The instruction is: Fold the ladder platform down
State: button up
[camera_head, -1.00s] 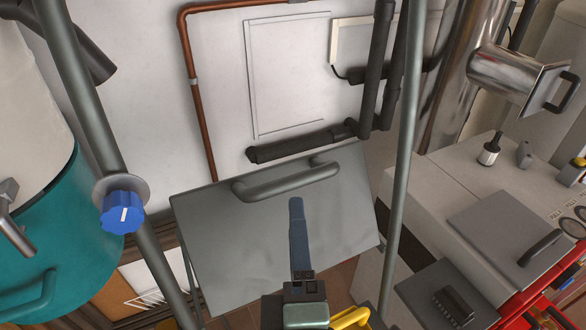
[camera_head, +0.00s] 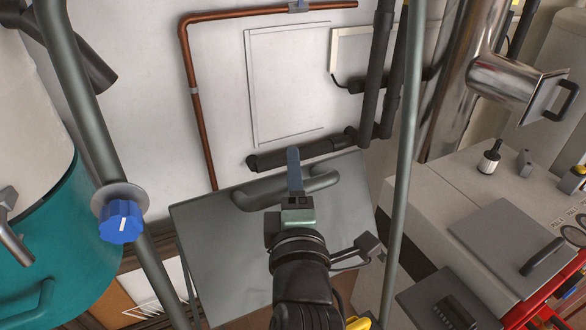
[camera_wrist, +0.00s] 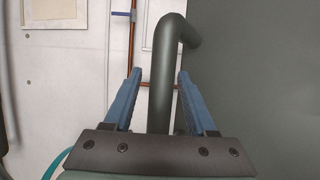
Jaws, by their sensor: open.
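The ladder platform (camera_head: 225,265) is a flat grey metal plate, tilted between two grey-green rails in the head view. A tubular handle (camera_head: 255,196) runs along its upper edge. In the wrist view the handle (camera_wrist: 161,90) passes between my gripper's two blue fingers, and the plate (camera_wrist: 255,80) fills the right side. My gripper (camera_head: 294,170) is open at the handle, with a finger on either side of the bar and visible gaps. Part of the platform and the handle's middle are hidden behind my gripper and arm in the head view.
A left rail (camera_head: 85,110) and a right rail (camera_head: 401,150) flank the platform. A blue knob (camera_head: 121,222) is by the left rail, near a teal tank (camera_head: 45,235). Dark pipes (camera_head: 300,155) and a copper pipe (camera_head: 200,130) run along the wall behind. A boiler (camera_head: 475,210) stands at right.

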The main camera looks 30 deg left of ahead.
grip_shut()
dwell(0.3)
dwell(1.2)
